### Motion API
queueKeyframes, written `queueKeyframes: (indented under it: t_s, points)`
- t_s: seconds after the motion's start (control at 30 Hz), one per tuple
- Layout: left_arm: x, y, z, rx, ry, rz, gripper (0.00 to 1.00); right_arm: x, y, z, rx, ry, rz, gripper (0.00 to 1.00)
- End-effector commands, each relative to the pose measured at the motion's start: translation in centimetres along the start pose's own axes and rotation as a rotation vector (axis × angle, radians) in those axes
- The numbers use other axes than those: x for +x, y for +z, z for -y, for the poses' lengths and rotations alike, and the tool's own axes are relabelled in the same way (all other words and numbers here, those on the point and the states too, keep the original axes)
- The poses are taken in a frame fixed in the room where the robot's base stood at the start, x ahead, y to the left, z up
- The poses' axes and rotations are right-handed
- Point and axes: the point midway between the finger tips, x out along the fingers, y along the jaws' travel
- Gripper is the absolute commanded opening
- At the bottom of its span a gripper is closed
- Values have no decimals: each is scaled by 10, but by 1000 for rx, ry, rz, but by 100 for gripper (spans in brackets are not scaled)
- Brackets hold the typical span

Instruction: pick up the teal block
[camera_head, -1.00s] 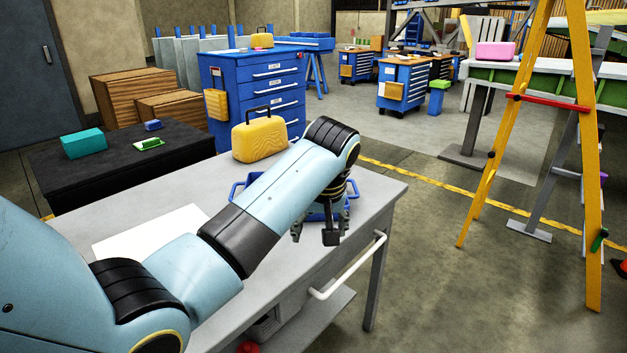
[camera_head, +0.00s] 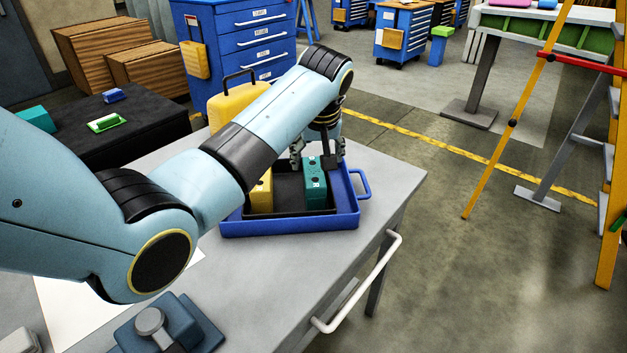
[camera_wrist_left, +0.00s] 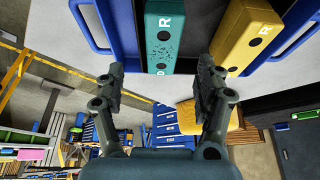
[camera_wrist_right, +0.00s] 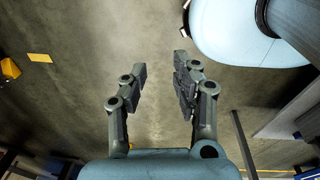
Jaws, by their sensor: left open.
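A teal block (camera_head: 315,187) marked with an R stands in a blue tray (camera_head: 290,228) on the grey table. It shows in the left wrist view (camera_wrist_left: 163,40) at the top centre, beyond the fingertips. My left gripper (camera_head: 314,158) is open and empty, pointing down just above and behind the block; in the left wrist view (camera_wrist_left: 160,66) its fingers are spread to either side of the block's line. I cannot tell whether a finger touches it. My right gripper (camera_wrist_right: 160,65) is open and empty over bare floor.
A yellow block (camera_head: 262,193) stands in the tray left of the teal one. A yellow case (camera_head: 228,103) is behind my left arm. Another teal block (camera_head: 36,118) lies on the black bench. A blue object (camera_head: 165,325) sits at the table's front. The table's right front is clear.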

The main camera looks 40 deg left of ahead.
Motion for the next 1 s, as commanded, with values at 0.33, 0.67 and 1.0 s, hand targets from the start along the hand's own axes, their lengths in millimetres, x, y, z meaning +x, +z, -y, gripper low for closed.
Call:
queueKeyframes:
  t_s: [0.33, 0.67, 1.0]
  points:
    - [40, -3, 4, 1, -2, 2, 71, 0, -7, 1, 1, -1, -11, 29]
    - [65, -3, 3, 0, 1, 0, 71, 3, -15, 14, 8, -15, -24, 29]
    - [64, -3, 3, 0, 1, -1, 41, 3, -5, 6, 3, -7, -9, 29]
